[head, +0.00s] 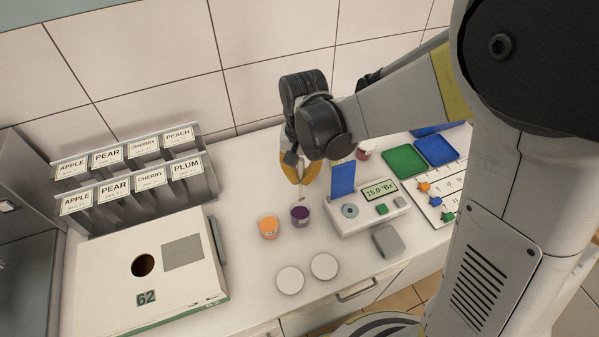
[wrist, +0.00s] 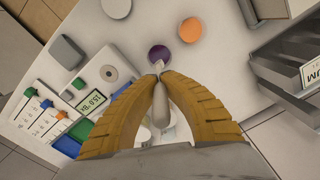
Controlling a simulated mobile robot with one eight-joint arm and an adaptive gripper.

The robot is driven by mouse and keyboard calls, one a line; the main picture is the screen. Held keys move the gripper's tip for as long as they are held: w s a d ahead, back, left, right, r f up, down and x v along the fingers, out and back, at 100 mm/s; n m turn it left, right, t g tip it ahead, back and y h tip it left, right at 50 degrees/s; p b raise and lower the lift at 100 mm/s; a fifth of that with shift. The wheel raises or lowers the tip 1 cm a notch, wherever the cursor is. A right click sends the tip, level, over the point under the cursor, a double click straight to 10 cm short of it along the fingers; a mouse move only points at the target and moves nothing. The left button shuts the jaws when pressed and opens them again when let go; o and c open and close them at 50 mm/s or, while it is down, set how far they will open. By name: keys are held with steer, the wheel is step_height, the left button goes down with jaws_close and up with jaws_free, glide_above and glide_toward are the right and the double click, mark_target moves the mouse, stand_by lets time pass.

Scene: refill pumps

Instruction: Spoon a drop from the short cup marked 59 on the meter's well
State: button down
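My gripper (head: 300,182) points down over the counter, its yellow fingers closed on a thin pale spoon (wrist: 160,106). The spoon's lower end is at or just above a short cup of dark purple liquid (head: 300,214); I cannot tell whether it touches the liquid. The purple cup shows just beyond the fingertips in the wrist view (wrist: 159,54). A short cup of orange liquid (head: 268,227) stands to its left. I cannot read 59 on either cup. The white meter (head: 362,222) stands to the right, with a round well (head: 349,211) and a display (head: 379,190) reading 15.0 °Bx.
Two white discs (head: 290,280) lie in front of the cups. A grey block (head: 388,240) sits by the meter. A blue panel (head: 343,178) stands behind the well. A box marked 62 (head: 185,291) and labelled racks (head: 134,200) fill the left. Green and blue trays (head: 405,160) lie right.

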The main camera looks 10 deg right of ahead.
mark_target(300, 195)
steer(key=shift+a+f+b, duration=0.1)
steer(key=shift+f+b, duration=3.85)
steer(key=shift+f, duration=1.2)
steer(key=shift+r, duration=0.2)
steer(key=shift+r+p, duration=3.2)
steer(key=shift+r, duration=1.2)
